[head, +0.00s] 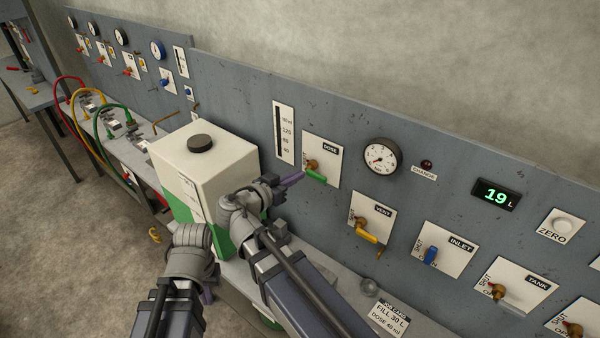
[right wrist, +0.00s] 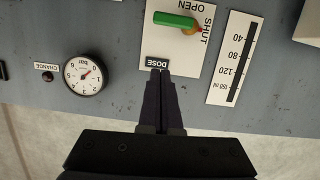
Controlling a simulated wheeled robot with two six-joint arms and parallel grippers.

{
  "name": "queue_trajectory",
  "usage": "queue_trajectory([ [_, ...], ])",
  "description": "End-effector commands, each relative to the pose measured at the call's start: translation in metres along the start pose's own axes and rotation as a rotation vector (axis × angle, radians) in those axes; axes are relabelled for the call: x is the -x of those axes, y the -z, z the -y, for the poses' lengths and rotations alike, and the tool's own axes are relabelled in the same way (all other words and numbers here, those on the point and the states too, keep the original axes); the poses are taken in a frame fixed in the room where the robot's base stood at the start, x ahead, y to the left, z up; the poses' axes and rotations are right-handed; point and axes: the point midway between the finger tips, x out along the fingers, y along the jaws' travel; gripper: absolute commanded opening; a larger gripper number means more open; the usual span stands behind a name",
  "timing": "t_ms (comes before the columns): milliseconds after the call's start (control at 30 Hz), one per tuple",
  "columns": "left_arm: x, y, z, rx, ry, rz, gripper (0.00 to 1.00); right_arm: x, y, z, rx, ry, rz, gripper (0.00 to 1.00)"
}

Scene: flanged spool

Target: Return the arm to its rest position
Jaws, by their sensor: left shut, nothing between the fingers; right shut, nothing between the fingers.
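My right gripper (head: 301,175) reaches in front of the DOSE panel (head: 327,155), its purple fingers shut and empty. In the head view its tips appear close to the left end of the green DOSE valve handle (head: 315,176). In the right wrist view the shut fingertips (right wrist: 160,72) overlap the DOSE label, and the green handle (right wrist: 175,20) is apart from them. My left gripper (head: 207,296) is low at the bottom left, mostly hidden behind its own wrist; only a bit of its purple finger shows, and it is shut and empty.
A white and green canister (head: 210,160) with a black cap stands on the bench beside my right wrist. The panel carries a yellow VENT handle (head: 367,236), a blue INLET handle (head: 430,255), a gauge (head: 381,156) and a display (head: 496,195) reading 19 L. Coloured hoses (head: 100,125) lie left.

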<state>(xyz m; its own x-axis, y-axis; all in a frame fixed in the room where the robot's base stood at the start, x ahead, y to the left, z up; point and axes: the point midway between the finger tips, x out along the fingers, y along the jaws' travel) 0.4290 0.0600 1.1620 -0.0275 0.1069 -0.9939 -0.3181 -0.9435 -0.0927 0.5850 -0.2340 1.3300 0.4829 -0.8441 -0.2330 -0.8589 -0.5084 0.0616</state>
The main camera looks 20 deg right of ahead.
Motion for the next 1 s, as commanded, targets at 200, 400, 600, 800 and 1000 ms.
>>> queue_trajectory([
  [200,0.000,0.000,0.000,0.000,0.000,0.000,0.00,0.001,0.000,0.000,0.001,0.000,0.000,0.00],
  [400,-0.027,0.002,-0.003,-0.001,0.000,0.000,0.00,0.000,-0.056,-0.004,0.123,0.000,0.129,0.00],
  [600,-0.085,0.005,-0.008,-0.004,0.001,-0.001,0.00,0.024,-0.197,-0.013,0.511,0.120,0.513,0.00],
  [800,-0.133,0.009,-0.012,-0.007,0.002,-0.002,0.00,0.080,-0.313,-0.019,0.899,0.432,0.855,0.00],
  [1000,-0.157,0.010,-0.014,-0.009,0.003,-0.002,0.00,0.128,-0.366,-0.024,1.119,0.730,1.016,0.00],
])
